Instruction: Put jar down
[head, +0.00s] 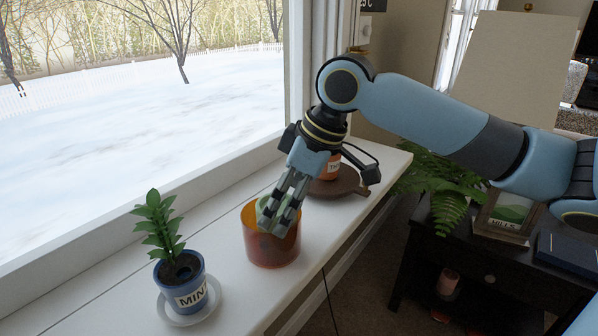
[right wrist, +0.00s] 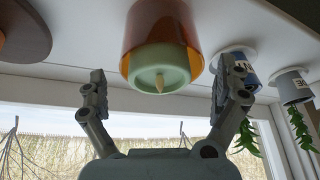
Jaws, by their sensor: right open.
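The jar (head: 271,246) is a translucent amber-orange cylinder. It stands upright on the white windowsill (head: 225,225). Its pale green lid (right wrist: 160,66) with a small knob shows in the right wrist view, where the jar (right wrist: 160,24) appears upside down. My right gripper (head: 282,208) is at the jar's top, its fingers partly covering the lid in the head view. In the right wrist view the gripper (right wrist: 160,82) is open, one finger on each side of the lid, with a visible gap on both sides. My left gripper is not in view.
A blue pot (head: 187,291) with a plant stands on a white saucer (head: 181,319) at the front left. Behind the jar, an orange pot (head: 331,168) stands on a dark wooden round tray (head: 347,184). The window is on the left; the sill's edge drops off on the right.

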